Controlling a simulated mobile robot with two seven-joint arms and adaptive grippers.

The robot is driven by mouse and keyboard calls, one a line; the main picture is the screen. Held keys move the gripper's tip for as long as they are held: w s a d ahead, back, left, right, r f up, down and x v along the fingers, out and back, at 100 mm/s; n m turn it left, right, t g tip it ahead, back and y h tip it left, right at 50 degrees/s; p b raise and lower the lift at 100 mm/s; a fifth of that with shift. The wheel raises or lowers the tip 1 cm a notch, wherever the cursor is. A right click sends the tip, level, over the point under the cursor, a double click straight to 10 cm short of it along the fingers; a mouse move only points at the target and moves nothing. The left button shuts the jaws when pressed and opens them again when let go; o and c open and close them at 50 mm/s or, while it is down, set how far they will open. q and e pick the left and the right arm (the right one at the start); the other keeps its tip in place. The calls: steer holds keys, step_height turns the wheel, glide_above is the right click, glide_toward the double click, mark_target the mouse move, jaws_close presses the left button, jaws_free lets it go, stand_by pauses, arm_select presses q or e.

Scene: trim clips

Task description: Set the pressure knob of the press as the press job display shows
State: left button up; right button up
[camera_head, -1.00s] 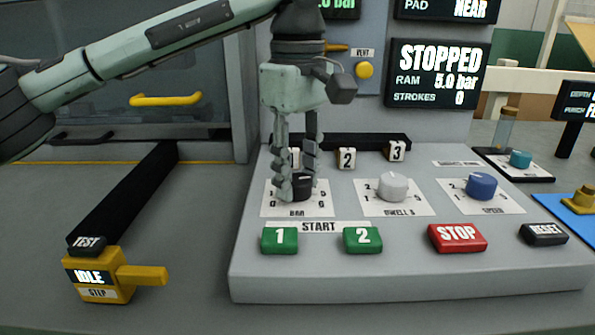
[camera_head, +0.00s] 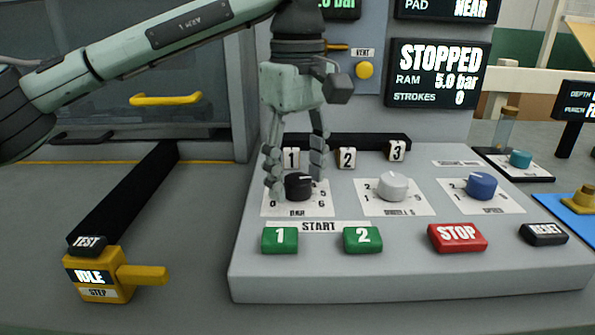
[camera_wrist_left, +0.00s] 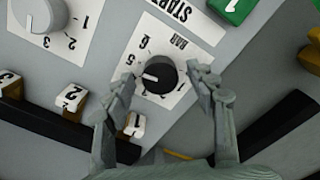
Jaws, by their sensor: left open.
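The black pressure knob (camera_head: 298,186) sits on a white plate marked BAR, its scale running up to 6. It also shows in the left wrist view (camera_wrist_left: 160,75), where its white pointer line lies near the 5. My left gripper (camera_head: 296,180) is above the knob, pointing down, with its fingers spread on either side and apart from it. In the wrist view the open fingers (camera_wrist_left: 162,80) flank the knob. The press display (camera_head: 439,74) reads STOPPED, RAM 5.0 bar, STROKES 0. Another display (camera_head: 340,6) is mostly cut off at the top edge. My right gripper is not in view.
A grey dwell knob (camera_head: 393,187) and a blue speed knob (camera_head: 481,186) stand to the right. Green START buttons (camera_head: 280,240), a red STOP button (camera_head: 457,237) and a black RESET button (camera_head: 543,234) line the front.

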mark_target(298, 179)
arm_select(q)
steer(key=shift+r, duration=0.1)
step_height(298, 179, up, 12)
stand_by(0.5)
